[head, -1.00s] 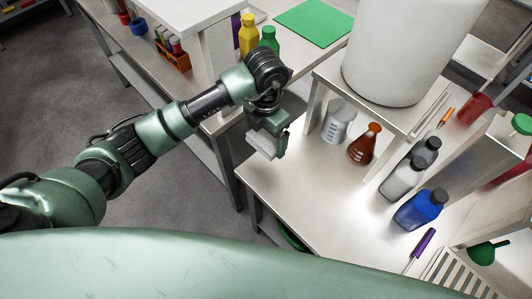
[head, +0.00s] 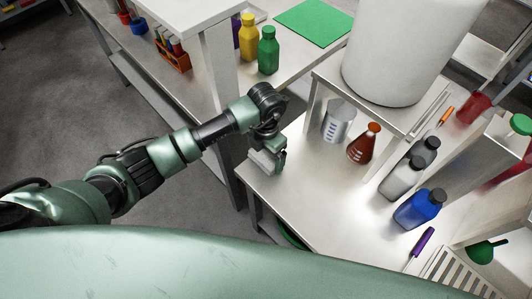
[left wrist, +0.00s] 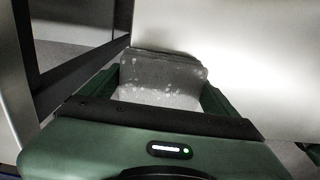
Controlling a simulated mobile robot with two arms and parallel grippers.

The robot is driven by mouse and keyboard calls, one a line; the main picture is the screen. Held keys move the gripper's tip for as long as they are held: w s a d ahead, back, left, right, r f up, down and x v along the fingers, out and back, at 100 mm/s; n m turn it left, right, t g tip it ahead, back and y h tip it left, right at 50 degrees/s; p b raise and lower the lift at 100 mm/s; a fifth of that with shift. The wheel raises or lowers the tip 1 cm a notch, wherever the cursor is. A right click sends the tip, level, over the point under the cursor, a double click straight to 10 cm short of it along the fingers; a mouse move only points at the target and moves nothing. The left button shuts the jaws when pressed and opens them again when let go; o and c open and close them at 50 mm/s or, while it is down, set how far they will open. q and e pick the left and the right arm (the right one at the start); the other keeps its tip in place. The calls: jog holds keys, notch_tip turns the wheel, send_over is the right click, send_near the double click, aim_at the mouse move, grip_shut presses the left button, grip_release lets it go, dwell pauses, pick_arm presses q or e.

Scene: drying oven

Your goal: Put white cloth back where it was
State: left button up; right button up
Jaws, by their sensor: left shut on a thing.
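My left gripper (head: 268,163) is at the left corner of the near metal table (head: 310,200). It is shut on the white cloth (head: 262,161), which shows as a pale, folded piece at the fingers. In the left wrist view the cloth (left wrist: 160,80) spans the space between the two green fingers, with light spots on its grey-white surface. The cloth is close to the tabletop; I cannot tell whether it touches. My right gripper is not in view.
A beaker (head: 337,120) and a red-brown flask (head: 363,143) stand right of the gripper, by a raised shelf carrying a large white cylinder (head: 402,50). Grey, white and blue bottles (head: 418,208) stand farther right. The tabletop's front left is clear. A green bottle (head: 268,50) stands behind.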

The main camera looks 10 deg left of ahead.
aim_at(266, 155)
pick_arm(q)
jog(key=o, duration=0.9)
jog(key=shift+f, duration=0.1)
notch_tip(266, 155, up, 12)
jog(key=shift+r+b, duration=0.2)
jog(key=shift+b, duration=0.35)
jog(key=shift+f, duration=0.1)
